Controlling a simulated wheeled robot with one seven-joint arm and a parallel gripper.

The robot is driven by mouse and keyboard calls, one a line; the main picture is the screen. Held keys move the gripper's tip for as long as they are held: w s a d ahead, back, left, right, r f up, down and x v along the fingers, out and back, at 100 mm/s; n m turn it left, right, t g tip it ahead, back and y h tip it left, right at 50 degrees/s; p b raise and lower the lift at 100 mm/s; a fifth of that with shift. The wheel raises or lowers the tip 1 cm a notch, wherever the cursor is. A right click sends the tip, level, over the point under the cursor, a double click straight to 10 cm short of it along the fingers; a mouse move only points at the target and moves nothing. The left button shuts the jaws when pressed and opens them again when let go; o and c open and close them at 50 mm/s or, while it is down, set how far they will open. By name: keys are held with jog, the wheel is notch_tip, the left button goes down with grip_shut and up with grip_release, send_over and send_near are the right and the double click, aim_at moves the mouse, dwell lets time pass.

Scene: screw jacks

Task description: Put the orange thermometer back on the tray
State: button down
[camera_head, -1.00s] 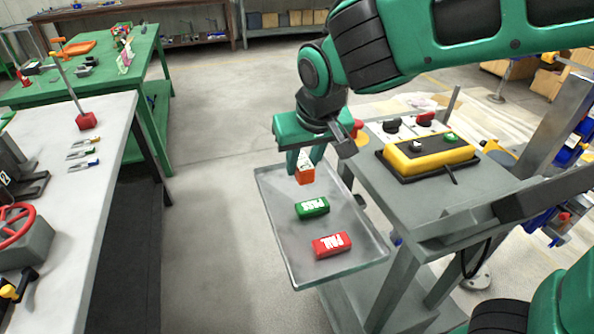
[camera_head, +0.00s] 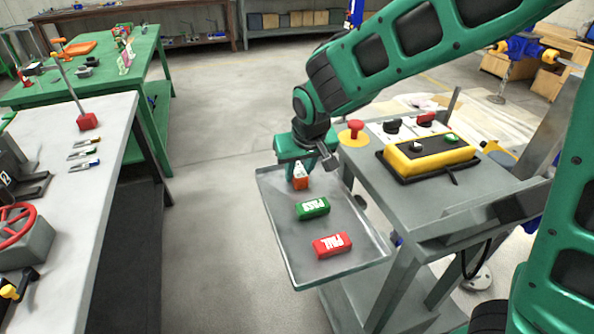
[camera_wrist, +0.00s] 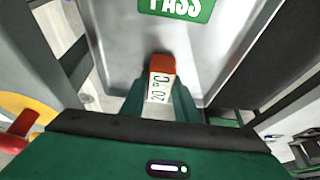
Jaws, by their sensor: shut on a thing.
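The orange thermometer (camera_head: 300,183) is a small block with a white marked face, at the far end of the metal tray (camera_head: 283,251). My gripper (camera_head: 298,178) is shut on it from above. In the wrist view the thermometer (camera_wrist: 160,79) sits between the two green fingers (camera_wrist: 160,103), over the tray's surface (camera_wrist: 118,45). It appears at or very near the tray floor; I cannot tell whether it touches. Its lower part is partly hidden by the fingers in the wrist view.
A green PASS block (camera_head: 312,208) and a red FAIL block (camera_head: 332,245) lie nearer on the tray. To the right, the cart top holds a yellow control box (camera_head: 430,152) and a red button on a yellow base (camera_head: 355,130). A grey workbench (camera_head: 85,200) stands at left.

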jog(key=c, duration=1.4)
grip_release()
jog(key=shift+f, duration=0.1)
jog(key=shift+o, duration=0.2)
jog(key=v, duration=1.2)
jog(key=shift+s, duration=0.15)
